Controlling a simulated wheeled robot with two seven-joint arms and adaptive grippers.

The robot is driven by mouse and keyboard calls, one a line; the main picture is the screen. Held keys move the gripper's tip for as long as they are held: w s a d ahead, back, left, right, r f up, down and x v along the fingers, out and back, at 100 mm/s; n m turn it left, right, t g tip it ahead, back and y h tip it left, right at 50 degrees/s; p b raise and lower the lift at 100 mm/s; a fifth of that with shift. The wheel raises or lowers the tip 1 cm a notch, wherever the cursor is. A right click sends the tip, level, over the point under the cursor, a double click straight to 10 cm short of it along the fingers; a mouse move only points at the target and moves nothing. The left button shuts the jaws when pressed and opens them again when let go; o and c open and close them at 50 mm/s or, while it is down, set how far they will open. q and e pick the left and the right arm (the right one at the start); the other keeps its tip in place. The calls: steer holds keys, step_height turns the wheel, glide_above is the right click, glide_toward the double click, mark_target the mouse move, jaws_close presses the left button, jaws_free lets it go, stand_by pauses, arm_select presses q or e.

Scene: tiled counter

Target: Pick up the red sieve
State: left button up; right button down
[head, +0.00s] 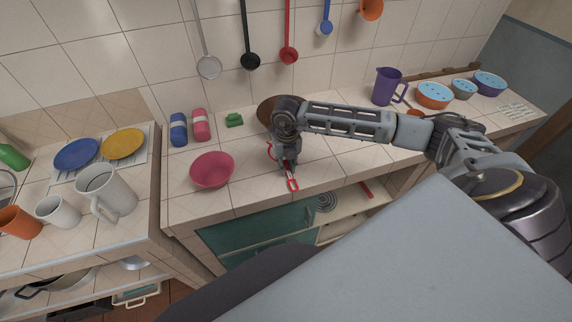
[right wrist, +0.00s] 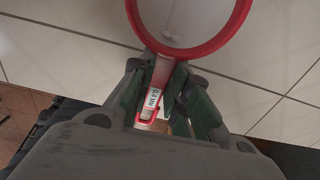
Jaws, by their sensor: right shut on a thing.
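The red sieve (head: 292,184) is at the counter's front edge in the head view; only its handle and a bit of its rim show there, the rest hidden behind my gripper. In the right wrist view its round red rim (right wrist: 205,48) with pale mesh is at the top, and its handle with a white label (right wrist: 153,98) runs down between my fingers. My right gripper (head: 288,168) points down over the handle. In the right wrist view the right gripper (right wrist: 160,88) is shut on the handle. I cannot tell whether the sieve touches the counter. My left gripper is not in view.
A pink bowl (head: 212,171) stands left of my right gripper, and a brown bowl (head: 268,108) is partly hidden behind it. Blue (head: 178,131) and pink (head: 201,126) containers and a green object (head: 234,120) stand further back. A purple jug (head: 387,87) is at the right. Utensils hang on the wall.

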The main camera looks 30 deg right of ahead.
steer(key=shift+s+a+r, duration=0.1)
steer(key=shift+s+r, duration=0.3)
steer(key=s+a+r+b, duration=0.2)
steer(key=s+r, duration=0.4)
steer(key=s, duration=0.6)
steer(key=shift+s+a+r, duration=0.25)
steer(key=shift+a+r, duration=0.15)
steer(key=shift+a, duration=0.1)
